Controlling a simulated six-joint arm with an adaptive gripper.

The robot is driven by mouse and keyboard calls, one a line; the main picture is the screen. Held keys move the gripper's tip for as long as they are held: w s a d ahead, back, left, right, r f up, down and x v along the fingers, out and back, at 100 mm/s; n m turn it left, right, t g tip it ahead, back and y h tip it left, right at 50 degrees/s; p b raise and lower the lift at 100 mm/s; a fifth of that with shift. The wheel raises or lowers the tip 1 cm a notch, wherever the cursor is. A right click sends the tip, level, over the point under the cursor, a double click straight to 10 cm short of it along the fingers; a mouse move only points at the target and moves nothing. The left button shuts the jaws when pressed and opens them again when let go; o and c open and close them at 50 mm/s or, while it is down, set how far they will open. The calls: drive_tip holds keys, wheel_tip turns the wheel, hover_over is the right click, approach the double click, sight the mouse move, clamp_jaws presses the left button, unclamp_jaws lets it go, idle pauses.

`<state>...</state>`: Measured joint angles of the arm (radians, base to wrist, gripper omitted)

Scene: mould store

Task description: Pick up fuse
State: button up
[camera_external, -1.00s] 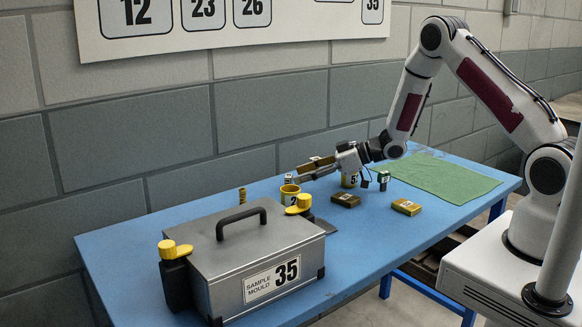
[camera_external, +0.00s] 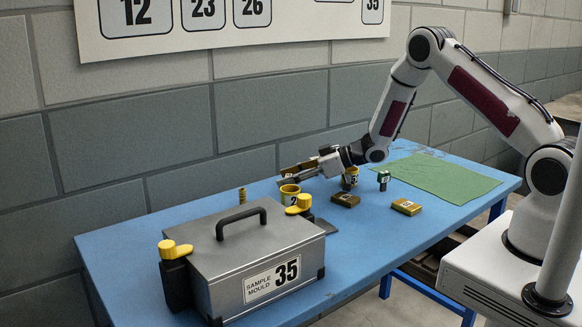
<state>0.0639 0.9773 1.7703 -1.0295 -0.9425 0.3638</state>
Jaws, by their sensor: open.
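A small upright brass-coloured cylinder (camera_external: 242,195) stands on the blue table behind the grey case; it may be the fuse, but its markings are too small to tell. My gripper (camera_external: 282,177) points left, open and empty, low over the table. Its fingertips are right of the cylinder and apart from it.
The grey mould case (camera_external: 255,250) marked 35, with yellow latches, fills the front left. A green mat (camera_external: 445,178) lies at right.

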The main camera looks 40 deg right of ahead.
drive_tip(key=c, duration=1.1)
drive_tip(key=shift+c, duration=0.2)
drive_tip(key=shift+r, duration=5)
